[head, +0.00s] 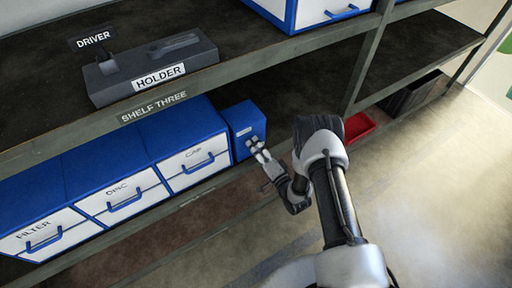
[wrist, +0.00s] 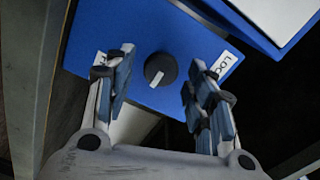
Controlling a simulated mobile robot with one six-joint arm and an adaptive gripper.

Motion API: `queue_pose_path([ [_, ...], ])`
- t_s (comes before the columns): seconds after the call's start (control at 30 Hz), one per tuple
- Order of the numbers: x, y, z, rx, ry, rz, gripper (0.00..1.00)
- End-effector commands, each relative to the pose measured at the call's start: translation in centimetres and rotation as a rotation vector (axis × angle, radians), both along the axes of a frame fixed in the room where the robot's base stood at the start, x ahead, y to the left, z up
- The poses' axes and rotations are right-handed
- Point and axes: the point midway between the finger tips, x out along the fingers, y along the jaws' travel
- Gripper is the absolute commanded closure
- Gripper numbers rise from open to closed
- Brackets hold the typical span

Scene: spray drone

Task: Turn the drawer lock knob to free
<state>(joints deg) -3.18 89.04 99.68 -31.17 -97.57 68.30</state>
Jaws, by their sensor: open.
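A blue lock box (head: 241,117) stands at the right end of the drawer row in the head view. In the wrist view its blue face (wrist: 110,22) carries a round black knob (wrist: 163,66) with a white mark slanting to the lower left. A label starting "LOC" (wrist: 226,64) is right of the knob. A label at left, partly hidden by a finger, shows an "F". My gripper (wrist: 161,58) is open, one finger on each side of the knob in that view; contact cannot be told. In the head view my gripper (head: 259,150) is in front of the box and the knob cannot be made out.
Drawers marked CAP (head: 193,160), DISC (head: 119,196) and FILTER (head: 44,241) stand left of the box. A HOLDER block (head: 150,70) is on the shelf above. A red tray (head: 359,126) and a dark bin (head: 414,93) lie to the right. The right floor is clear.

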Motion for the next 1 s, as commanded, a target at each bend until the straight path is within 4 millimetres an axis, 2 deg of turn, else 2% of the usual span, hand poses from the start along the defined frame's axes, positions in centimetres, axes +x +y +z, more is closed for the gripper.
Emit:
queue_pose_path([
  [0.3, -5.3, -3.7, -0.2, 0.001, 0.008, -0.005, 0.5],
  [0.5, -8.1, -5.6, -0.1, 0.002, 0.005, -0.004, 0.5],
  [0.7, -9.3, -6.3, -0.1, 0.0, 0.004, 0.0, 0.5],
  [1.0, -9.4, -6.3, 0.0, 0.0, 0.002, 0.0, 0.5],
])
